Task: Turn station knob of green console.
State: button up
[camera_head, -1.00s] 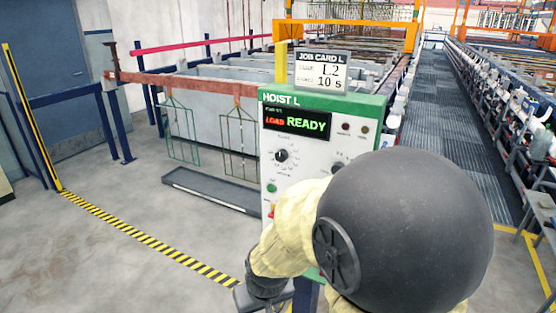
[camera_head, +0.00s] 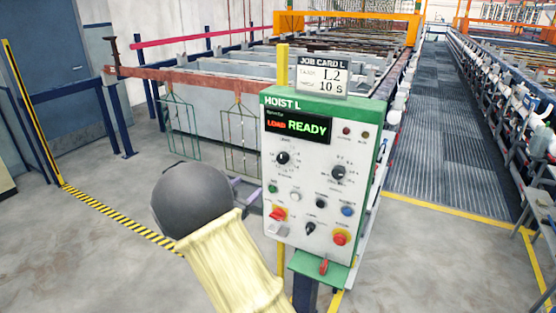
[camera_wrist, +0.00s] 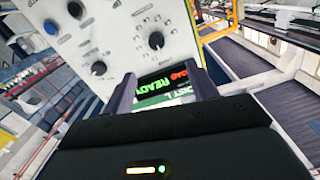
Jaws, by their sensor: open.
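The green and white console (camera_head: 305,125), marked HOIST L, stands right of centre in the head view. Its display (camera_head: 297,126) reads LOAD READY. Two black dial knobs sit below the display: a left knob (camera_head: 282,158) and a right knob (camera_head: 338,173). Their small labels are too blurred to read. In the wrist view the panel appears upside down, with the left knob (camera_wrist: 156,40) and right knob (camera_wrist: 98,69) beyond my fingers. My gripper (camera_wrist: 162,68) is open and empty, apart from the knobs; the display shows between its fingers.
A job card (camera_head: 322,76) reading L.2 and 10 s stands on the console. Wire racks (camera_head: 240,140) hang behind, left of the console. A grated walkway (camera_head: 445,150) runs along the right.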

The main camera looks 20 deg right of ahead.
jog(key=h, duration=0.1)
jog(key=p, duration=0.6)
send_near(281, 160)
jog(key=shift+g, duration=0.3)
jog(key=x, duration=0.8)
jog(key=shift+w+d+r, duration=0.15)
jog(key=shift+w+r, duration=0.05)
jog(key=shift+w, duration=0.05)
jog(key=shift+b, duration=0.3)
jog(key=c, duration=1)
